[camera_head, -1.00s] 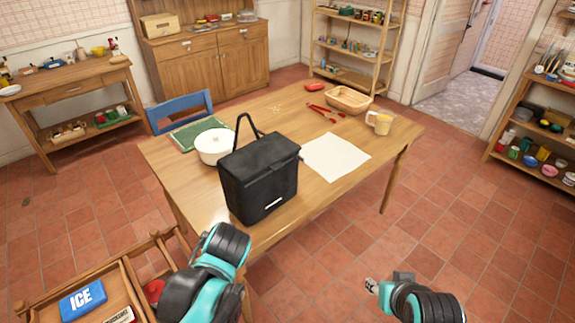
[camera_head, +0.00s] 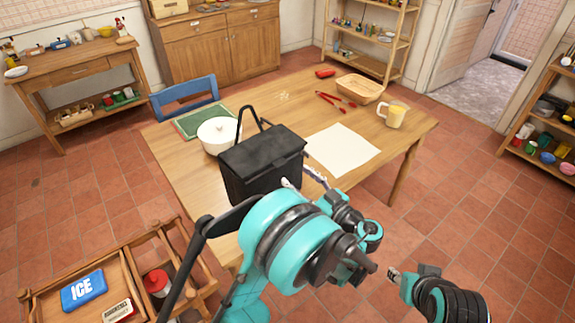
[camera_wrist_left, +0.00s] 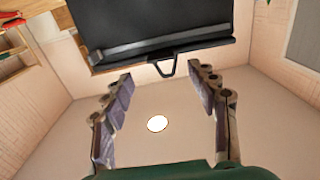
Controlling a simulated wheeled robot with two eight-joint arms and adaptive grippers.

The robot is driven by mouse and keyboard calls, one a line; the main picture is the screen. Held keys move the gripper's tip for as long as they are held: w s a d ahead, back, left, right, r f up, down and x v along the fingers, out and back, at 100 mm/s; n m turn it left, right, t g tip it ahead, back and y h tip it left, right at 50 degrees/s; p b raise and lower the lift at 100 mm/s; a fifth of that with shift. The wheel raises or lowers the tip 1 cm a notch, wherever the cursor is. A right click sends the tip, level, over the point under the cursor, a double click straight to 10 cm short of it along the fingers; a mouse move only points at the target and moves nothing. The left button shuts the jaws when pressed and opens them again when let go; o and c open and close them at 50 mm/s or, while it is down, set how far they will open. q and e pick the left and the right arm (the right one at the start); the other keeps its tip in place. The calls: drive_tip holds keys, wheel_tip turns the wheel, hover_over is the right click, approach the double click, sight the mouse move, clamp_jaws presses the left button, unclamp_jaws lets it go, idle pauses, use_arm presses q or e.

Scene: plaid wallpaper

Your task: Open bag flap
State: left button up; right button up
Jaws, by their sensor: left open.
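The black bag (camera_head: 258,160) stands upright on the wooden table. Its top flap lies flat and closed, and its carry handle (camera_head: 250,122) sticks up at the back. My left gripper (camera_head: 318,172) is at the bag's right front side, and my left arm hides the bag's lower front. In the left wrist view the bag (camera_wrist_left: 150,22) fills the top, with a small dark loop (camera_wrist_left: 165,68) at its edge. The open fingers (camera_wrist_left: 160,85) stand either side of this loop, apart from it. My right gripper (camera_head: 394,275) hangs low at the right, away from the bag; its jaws are too small to read.
A white pot (camera_head: 216,136) stands close to the bag's left. White paper (camera_head: 342,150) lies to its right, with red tongs (camera_head: 335,103), a basket (camera_head: 360,88) and a mug (camera_head: 391,114) beyond. A wooden cart (camera_head: 130,268) with an ice pack (camera_head: 83,290) is at lower left.

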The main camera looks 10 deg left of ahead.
sight(283, 165)
use_arm(q)
drive_tip(key=b+x, duration=0.1)
drive_tip(key=x, duration=0.6)
drive_tip(key=shift+s, duration=0.1)
clamp_jaws()
